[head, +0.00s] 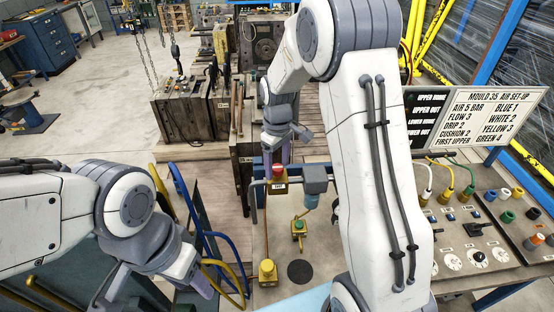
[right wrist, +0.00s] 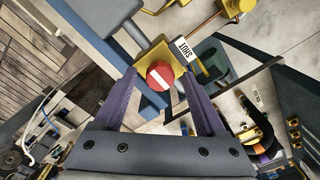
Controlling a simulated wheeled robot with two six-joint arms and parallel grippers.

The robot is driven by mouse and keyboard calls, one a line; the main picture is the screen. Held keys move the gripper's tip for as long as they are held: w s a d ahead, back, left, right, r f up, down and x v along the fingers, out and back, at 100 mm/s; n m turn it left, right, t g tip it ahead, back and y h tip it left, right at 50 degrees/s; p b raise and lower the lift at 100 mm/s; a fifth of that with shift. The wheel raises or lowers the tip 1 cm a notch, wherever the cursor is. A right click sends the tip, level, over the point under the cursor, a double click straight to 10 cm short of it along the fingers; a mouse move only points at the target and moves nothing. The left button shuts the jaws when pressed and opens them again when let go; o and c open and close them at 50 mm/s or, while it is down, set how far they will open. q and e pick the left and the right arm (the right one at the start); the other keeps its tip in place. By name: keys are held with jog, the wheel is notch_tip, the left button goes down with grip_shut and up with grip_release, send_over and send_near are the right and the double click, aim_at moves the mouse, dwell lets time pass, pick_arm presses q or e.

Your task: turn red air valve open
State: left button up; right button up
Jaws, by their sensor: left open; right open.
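In the right wrist view the red knob (right wrist: 160,75) carries a white bar and lies between the two purple fingers. A white label reading SHUT (right wrist: 183,50) is beside it. My right gripper (head: 286,148) is open, just above and behind the knob in the head view; contact cannot be told. My left gripper (head: 155,296) is open and empty at the lower left, well away from the valve.
A grey-blue filter unit (head: 315,180) stands right of the valve. A small green-and-yellow valve (head: 298,229) and a yellow fitting (head: 267,271) are nearer. Blue hoses (head: 208,225) hang to the left. A control panel (head: 470,230) and set-up sign (head: 478,118) are right.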

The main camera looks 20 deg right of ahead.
aim_at(277, 167)
notch_tip(277, 167, up, 10)
jog(key=b, duration=0.2)
jog(key=shift+r, duration=0.25)
jog(key=s+a+f+n+b, duration=0.1)
jog(key=s+a+f+b, duration=0.3)
jog(key=s+a, duration=1.05)
jog(key=s+f+b, duration=0.1)
jog(key=s+f, duration=0.2)
jog(key=s, duration=0.4)
jog(key=s+a+f+y+b, duration=0.1)
jog(key=s+f, duration=0.2)
jog(key=s, duration=0.3)
jog(key=shift+s, duration=0.4)
